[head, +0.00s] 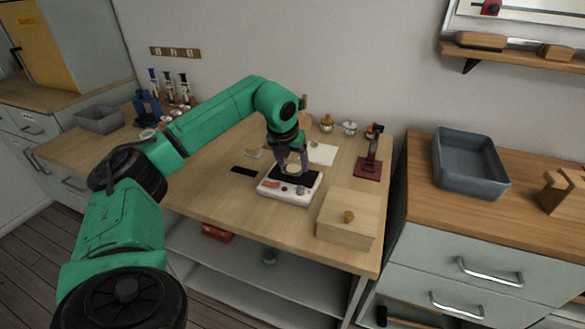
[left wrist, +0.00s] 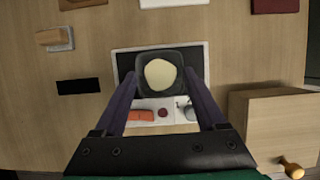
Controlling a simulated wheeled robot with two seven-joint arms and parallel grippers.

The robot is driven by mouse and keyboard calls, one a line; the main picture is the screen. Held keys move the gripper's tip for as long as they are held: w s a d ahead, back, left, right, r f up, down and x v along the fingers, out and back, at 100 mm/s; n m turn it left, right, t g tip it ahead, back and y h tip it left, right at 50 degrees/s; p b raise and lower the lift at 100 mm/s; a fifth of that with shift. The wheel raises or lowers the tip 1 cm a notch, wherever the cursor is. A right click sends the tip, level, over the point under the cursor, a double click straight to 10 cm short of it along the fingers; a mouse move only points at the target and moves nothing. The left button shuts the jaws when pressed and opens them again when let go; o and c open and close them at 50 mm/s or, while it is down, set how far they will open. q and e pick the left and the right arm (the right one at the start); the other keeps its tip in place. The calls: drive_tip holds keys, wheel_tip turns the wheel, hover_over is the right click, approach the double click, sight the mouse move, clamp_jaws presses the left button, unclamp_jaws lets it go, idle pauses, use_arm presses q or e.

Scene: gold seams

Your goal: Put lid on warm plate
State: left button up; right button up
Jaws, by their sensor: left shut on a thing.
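The warm plate (head: 306,190) is a white unit with a dark top and a red control on its front, standing on the wooden workbench. It also shows in the left wrist view (left wrist: 182,115). My left gripper (head: 292,168) points down over its dark top. It is shut on a small pale, rounded piece, which I take for the lid (left wrist: 160,73); a dark squarish patch surrounds it in the left wrist view. I cannot tell whether the piece touches the plate. The fingers hide part of it in the head view. My right gripper is not in view.
A wooden box with a brass knob (head: 348,216) stands front right of the plate. A dark red stand (head: 368,170) and small jars (head: 349,128) are behind it. A black strip (head: 243,171) lies left. A grey tray (head: 470,165) sits on the right counter.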

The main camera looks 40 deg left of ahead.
use_arm(q)
drive_tip(key=shift+f, duration=0.75)
drive_tip(key=shift+f, duration=0.15)
drive_tip(key=o, duration=1.2)
drive_tip(key=shift+o, duration=0.2)
drive_tip(key=shift+r, duration=0.45)
drive_tip(key=v, duration=1.1)
drive_tip(key=shift+s+r+p, duration=0.2)
drive_tip(key=shift+p, duration=0.1)
